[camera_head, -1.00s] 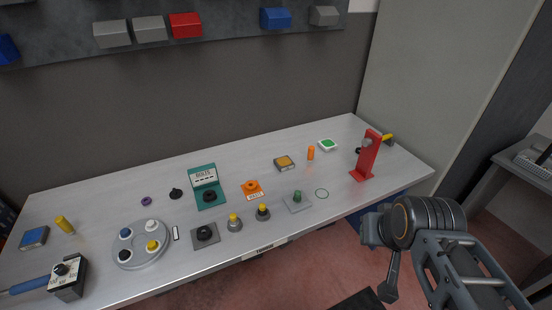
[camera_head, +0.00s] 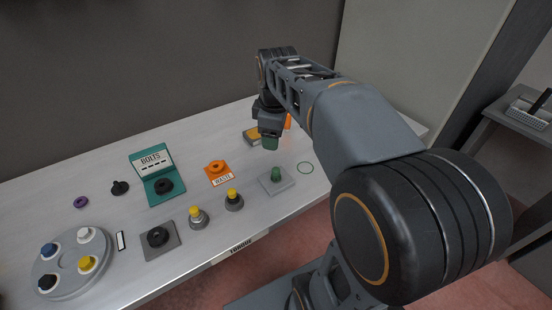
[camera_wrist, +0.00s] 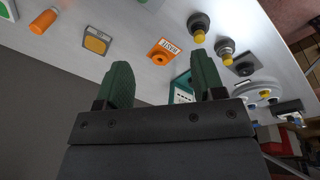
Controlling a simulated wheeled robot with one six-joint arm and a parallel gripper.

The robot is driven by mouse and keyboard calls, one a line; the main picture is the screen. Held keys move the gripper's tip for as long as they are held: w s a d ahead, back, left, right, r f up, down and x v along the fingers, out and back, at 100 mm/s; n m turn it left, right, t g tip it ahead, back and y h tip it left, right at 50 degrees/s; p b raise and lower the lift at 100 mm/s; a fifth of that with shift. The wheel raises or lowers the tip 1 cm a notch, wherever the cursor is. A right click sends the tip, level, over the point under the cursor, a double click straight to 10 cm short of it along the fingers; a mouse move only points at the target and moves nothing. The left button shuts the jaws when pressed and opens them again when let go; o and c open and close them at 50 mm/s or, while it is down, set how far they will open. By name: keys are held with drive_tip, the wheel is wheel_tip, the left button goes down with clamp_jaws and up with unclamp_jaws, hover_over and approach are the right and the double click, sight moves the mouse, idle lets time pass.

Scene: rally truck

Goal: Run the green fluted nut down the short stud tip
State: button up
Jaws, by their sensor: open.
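A small green upright piece (camera_head: 276,174), which looks like the green nut, stands on a flat grey plate (camera_head: 284,187) near the table's front edge. Its flutes and any stud tip under it are too small to make out. My gripper (camera_head: 269,144) hangs above the table behind and slightly left of the green piece, apart from it. In the wrist view my gripper (camera_wrist: 163,78) has its two green fingers spread with nothing between them. The green piece is not clearly visible in the wrist view.
Two grey posts with yellow tops (camera_head: 233,201) (camera_head: 196,217), an orange waste piece (camera_head: 217,171) and a teal bolts stand (camera_head: 152,166) are to the left. A yellow-topped block (camera_head: 251,136) is near my gripper.

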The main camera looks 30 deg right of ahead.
sight(277, 169)
drive_tip(key=w+d+f+n+b, duration=0.1)
drive_tip(key=f+b, duration=0.1)
drive_tip(key=f, duration=0.5)
drive_tip(key=w+d+f+n+g+b, duration=0.1)
drive_tip(key=w+f+n+b, duration=0.1)
drive_tip(key=f, duration=0.5)
drive_tip(key=w+d+f+n+b, duration=0.1)
drive_tip(key=w+f+n+b, duration=0.1)
drive_tip(key=f, duration=0.5)
drive_tip(key=shift+w+d+f+g, duration=0.15)
drive_tip(key=shift+d+f+g, duration=0.1)
drive_tip(key=shift+d+g, duration=0.15)
drive_tip(key=c, duration=1)
drive_tip(key=shift+m, duration=0.7)
drive_tip(key=shift+m+p, duration=0.3)
drive_tip(key=shift+m, duration=0.5)
